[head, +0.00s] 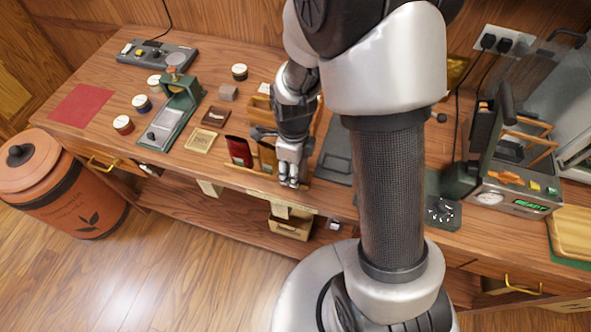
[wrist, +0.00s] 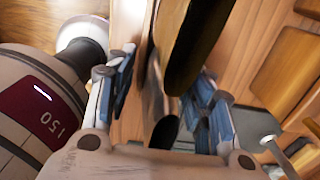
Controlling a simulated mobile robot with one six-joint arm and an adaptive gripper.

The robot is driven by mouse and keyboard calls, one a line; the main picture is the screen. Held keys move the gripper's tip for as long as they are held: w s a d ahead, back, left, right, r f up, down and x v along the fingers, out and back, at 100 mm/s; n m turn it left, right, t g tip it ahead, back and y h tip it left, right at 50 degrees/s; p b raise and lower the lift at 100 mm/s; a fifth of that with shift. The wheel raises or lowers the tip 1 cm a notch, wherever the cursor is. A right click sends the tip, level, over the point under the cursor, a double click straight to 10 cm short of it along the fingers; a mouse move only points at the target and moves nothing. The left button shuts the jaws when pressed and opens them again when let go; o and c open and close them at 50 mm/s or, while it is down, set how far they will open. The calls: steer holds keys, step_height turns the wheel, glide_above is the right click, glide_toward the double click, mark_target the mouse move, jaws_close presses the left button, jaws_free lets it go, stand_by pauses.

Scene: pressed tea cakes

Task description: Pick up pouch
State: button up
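In the head view, a dark red pouch (head: 239,151) and an olive-brown pouch (head: 267,157) stand upright in a wooden rack (head: 233,166) near the table's front edge. My gripper (head: 289,180) points down at the rack's right end, just right of the olive pouch. In the wrist view, the fingers of my gripper (wrist: 163,95) are spread apart. A dark, flat, pouch-like thing with a brown edge (wrist: 197,40) reaches between them, close to the right finger, with a gap at the left finger. Whether it touches the right finger I cannot tell.
A green press (head: 172,112), several small tins and a red mat (head: 82,105) lie to the left. A dark grey tray (head: 336,153) is right of my gripper. A machine with a gauge (head: 505,192) stands at the right. An orange bin (head: 62,183) is on the floor.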

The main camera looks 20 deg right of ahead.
steer(key=c, duration=0.9)
steer(key=shift+o, duration=0.2)
steer(key=shift+r, duration=0.1)
